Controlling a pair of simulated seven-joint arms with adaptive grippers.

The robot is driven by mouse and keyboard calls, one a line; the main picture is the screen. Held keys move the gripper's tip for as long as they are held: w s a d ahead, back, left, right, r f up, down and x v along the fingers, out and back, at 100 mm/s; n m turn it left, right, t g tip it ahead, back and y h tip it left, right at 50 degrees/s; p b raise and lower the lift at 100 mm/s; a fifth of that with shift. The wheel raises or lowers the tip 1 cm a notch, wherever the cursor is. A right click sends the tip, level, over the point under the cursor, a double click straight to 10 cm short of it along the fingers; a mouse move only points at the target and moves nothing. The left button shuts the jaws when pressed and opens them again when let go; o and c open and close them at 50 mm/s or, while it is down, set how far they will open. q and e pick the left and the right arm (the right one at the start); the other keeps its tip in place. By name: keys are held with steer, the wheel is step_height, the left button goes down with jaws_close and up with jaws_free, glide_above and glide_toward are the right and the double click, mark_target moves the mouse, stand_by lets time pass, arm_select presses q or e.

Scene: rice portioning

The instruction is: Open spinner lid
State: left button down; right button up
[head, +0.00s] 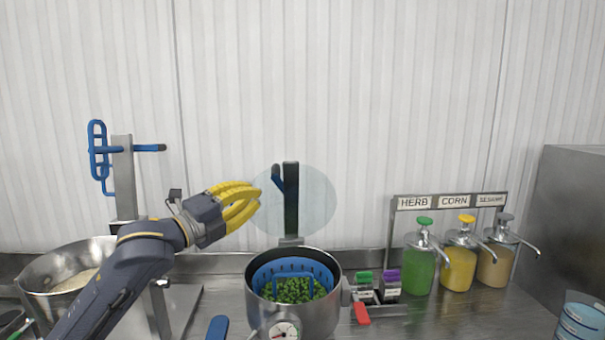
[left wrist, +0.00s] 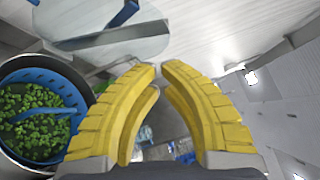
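The spinner (head: 334,292) is a steel pot with a blue basket (head: 262,270) of green pieces and a dial on its front. Its clear round lid (head: 318,203) stands raised upright behind the pot, with a dark bar and blue handle at its middle. The pot is open on top. My left gripper (head: 257,201), with yellow fingers, is just left of the lid. In the left wrist view its fingertips (left wrist: 160,70) nearly meet, with nothing between them. The basket (left wrist: 45,78) and lid (left wrist: 125,42) show at left there. My right gripper is out of view.
A steel bowl (head: 38,277) of pale grains stands at left beside a post with a blue handle (head: 98,150). Green, yellow and brown pump bottles (head: 458,270) stand at right under a label rack. Small green and purple-topped boxes (head: 390,285) sit right of the pot.

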mark_target(284, 173)
arm_select(q)
steer(key=shift+h, duration=0.6)
steer(key=x, duration=1)
steer(key=shift+w+d+r, duration=0.1)
steer(key=shift+d+r, duration=0.15)
steer(key=shift+w+r, duration=0.15)
steer(key=shift+w, duration=0.5)
steer(key=shift+w+r, duration=0.1)
steer(key=shift+w+r+g, duration=0.15)
steer(key=shift+w+g, duration=0.15)
steer(key=shift+n+g+y, duration=0.3)
steer(key=shift+n+y, duration=0.4)
steer(key=shift+n, duration=0.1)
steer(key=shift+w+r, duration=0.3)
steer(key=shift+w, duration=0.65)
steer(key=shift+w+r, duration=0.25)
steer(key=shift+w, duration=0.7)
